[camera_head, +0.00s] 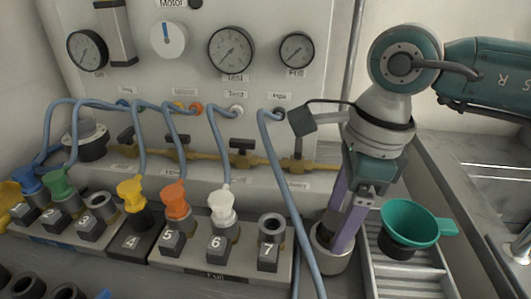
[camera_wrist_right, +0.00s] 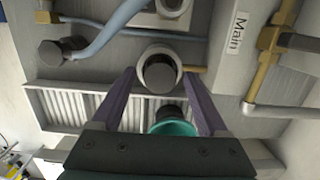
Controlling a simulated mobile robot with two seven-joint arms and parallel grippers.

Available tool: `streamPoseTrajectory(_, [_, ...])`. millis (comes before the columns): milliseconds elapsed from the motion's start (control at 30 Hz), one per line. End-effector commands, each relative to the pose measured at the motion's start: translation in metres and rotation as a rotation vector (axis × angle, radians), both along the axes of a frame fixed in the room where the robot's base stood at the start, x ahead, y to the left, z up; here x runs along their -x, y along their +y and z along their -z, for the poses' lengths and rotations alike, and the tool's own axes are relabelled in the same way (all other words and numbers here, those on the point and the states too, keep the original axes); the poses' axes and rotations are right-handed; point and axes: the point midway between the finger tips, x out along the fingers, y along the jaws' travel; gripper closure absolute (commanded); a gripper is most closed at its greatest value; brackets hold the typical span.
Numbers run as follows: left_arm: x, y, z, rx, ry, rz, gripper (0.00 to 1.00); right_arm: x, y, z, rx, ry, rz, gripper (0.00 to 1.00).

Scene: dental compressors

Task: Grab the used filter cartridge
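A light grey round cup (camera_head: 331,262) stands on the bench below my right gripper in the head view. In the right wrist view the cup (camera_wrist_right: 160,56) holds a dark round piece (camera_wrist_right: 160,77), which may be the used filter cartridge; I cannot be sure. My right gripper (camera_head: 338,238) points down at the cup, its purple fingers spread apart. In the right wrist view the fingertips (camera_wrist_right: 159,74) lie on either side of the cup's dark centre. I cannot tell whether they touch anything. My left gripper is not in view.
A green funnel (camera_head: 410,222) sits on a slatted tray (camera_head: 395,272) just right of the gripper. A blue hose (camera_head: 287,190) runs down close to its left. Numbered fittings with coloured caps stand further left, before a gauge panel (camera_head: 205,85).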

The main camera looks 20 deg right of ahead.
Motion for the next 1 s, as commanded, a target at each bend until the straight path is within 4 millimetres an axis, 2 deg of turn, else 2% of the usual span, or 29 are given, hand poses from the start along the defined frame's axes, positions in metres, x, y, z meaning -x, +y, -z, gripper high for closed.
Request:
streamPoseTrajectory(67, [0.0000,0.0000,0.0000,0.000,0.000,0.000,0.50,-0.0001,-0.0001,-0.0003,0.000,0.000,0.000,0.33])
streamPoseTrajectory(667, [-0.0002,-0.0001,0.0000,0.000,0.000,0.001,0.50,-0.0001,0.0000,-0.0006,0.000,0.000,0.000,1.00])
streamPoseTrajectory(1000, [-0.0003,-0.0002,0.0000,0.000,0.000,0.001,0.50,-0.0002,0.0001,-0.0006,-0.001,-0.001,0.000,1.00])
